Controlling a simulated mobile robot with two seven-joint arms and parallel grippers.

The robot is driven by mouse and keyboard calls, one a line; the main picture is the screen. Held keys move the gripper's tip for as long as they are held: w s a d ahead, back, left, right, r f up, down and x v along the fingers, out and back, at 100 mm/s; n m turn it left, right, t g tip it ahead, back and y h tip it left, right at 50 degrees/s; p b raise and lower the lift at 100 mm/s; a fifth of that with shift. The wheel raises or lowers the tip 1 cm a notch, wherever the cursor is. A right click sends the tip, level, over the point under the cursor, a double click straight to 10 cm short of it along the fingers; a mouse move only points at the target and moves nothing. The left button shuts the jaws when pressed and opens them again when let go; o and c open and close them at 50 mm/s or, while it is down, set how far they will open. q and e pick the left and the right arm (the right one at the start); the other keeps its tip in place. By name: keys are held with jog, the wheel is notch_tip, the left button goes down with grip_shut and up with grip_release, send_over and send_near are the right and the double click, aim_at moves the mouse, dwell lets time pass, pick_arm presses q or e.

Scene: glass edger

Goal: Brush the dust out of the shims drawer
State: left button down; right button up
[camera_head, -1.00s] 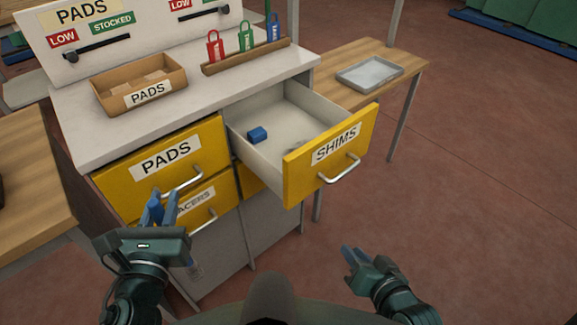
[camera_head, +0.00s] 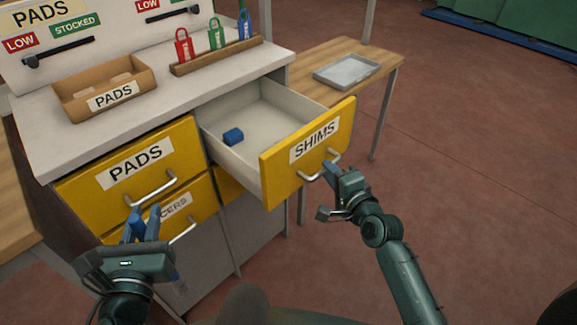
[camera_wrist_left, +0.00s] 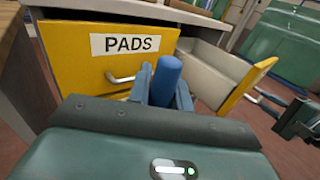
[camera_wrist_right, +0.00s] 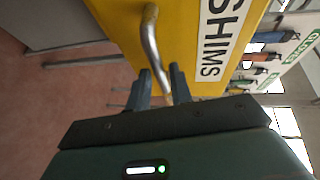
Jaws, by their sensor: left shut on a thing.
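The shims drawer (camera_head: 308,148) is pulled out, and its yellow front carries a bar handle (camera_head: 318,170). A small blue block (camera_head: 233,136) lies inside on the pale floor; I cannot make out dust there, and the front panel hides the near part. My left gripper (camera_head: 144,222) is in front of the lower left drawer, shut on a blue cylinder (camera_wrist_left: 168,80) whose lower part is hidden. My right gripper (camera_head: 328,172) is at the shims handle. In the right wrist view its fingers (camera_wrist_right: 160,88) stand apart, with the handle (camera_wrist_right: 151,45) between them.
The pads drawer (camera_head: 128,165) and the drawer below it are shut. A pads box (camera_head: 105,88) and a rack of coloured tags (camera_head: 215,54) stand on the cabinet top. A grey tray (camera_head: 347,71) lies on the side table.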

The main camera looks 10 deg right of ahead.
jog(key=shift+x, duration=1.3)
jog(key=shift+c, duration=0.4)
grip_shut()
